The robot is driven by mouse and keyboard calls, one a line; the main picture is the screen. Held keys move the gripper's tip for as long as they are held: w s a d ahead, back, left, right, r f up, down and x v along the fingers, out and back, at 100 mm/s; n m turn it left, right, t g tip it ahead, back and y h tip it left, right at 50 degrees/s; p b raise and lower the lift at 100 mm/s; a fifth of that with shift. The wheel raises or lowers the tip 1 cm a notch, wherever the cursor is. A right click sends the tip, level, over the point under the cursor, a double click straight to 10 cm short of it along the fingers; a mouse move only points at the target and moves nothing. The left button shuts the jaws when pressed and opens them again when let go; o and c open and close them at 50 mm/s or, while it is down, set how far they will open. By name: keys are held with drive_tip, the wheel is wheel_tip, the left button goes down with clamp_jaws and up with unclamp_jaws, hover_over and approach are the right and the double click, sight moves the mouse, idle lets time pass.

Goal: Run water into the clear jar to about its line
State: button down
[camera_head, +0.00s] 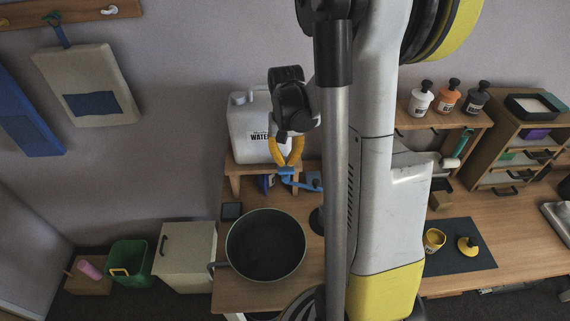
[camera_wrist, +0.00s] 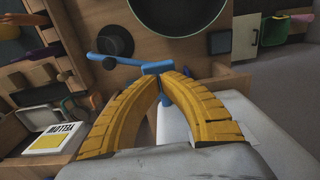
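A white water canister (camera_head: 250,128) with a "WATER" label stands on a small wooden stand at the table's back. A blue tap (camera_head: 287,176) is below its front; it also shows in the wrist view (camera_wrist: 156,67). My gripper (camera_head: 288,165), with yellow fingers, is in front of the canister and just above the tap. In the wrist view the fingertips (camera_wrist: 162,78) are close together at the blue tap part; whether they pinch it is unclear. I cannot make out the clear jar or its line, nor any running water. My arm hides part of the table.
A large dark round pan (camera_head: 265,247) sits at the table's front left, with a small dark square block (camera_head: 231,211) behind it. A dark round object (camera_wrist: 115,42) is beside the tap. A yellow cup (camera_head: 434,240) stands on a dark mat (camera_head: 462,258) to the right.

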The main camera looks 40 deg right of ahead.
sight(286, 169)
drive_tip(key=shift+s+a+f+b, duration=0.15)
drive_tip(key=shift+s+f+b, duration=0.05)
drive_tip(key=shift+f+b, duration=0.6)
drive_tip(key=shift+s+a+f+b, duration=0.2)
drive_tip(key=shift+f+b, duration=0.35)
drive_tip(key=shift+f, duration=0.3)
drive_tip(key=shift+r, duration=0.15)
idle(2.5)
drive_tip(key=r+p, duration=0.1)
drive_tip(key=r, duration=0.1)
drive_tip(key=w+d+r+p, duration=0.1)
drive_tip(key=r+p, duration=0.3)
drive_tip(key=shift+w+d+r, duration=0.2)
drive_tip(key=shift+w+r, duration=0.15)
drive_tip(key=shift+f, duration=0.1)
